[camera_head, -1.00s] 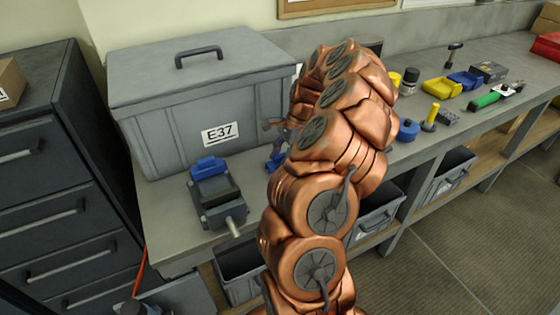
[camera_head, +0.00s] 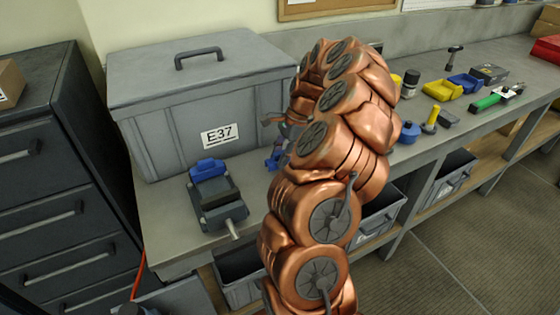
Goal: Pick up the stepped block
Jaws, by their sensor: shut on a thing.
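My gripper (camera_head: 279,146) is mostly hidden behind my copper-coloured arm, in front of the right side of the grey crate. Only some grey finger parts show at the arm's left edge. A small blue piece (camera_head: 273,160) shows at the fingers, and I take it for the stepped block. My gripper is shut on it. Its steps cannot be made out, and I cannot tell whether it touches the bench.
The lidded grey crate (camera_head: 160,130) marked E37 stands close behind. A vise (camera_head: 218,205) sits to the left on the bench. Yellow and blue bins (camera_head: 441,90), a hammer (camera_head: 453,55) and other small items lie to the right. Bare bench (camera_head: 165,222) shows left of the vise.

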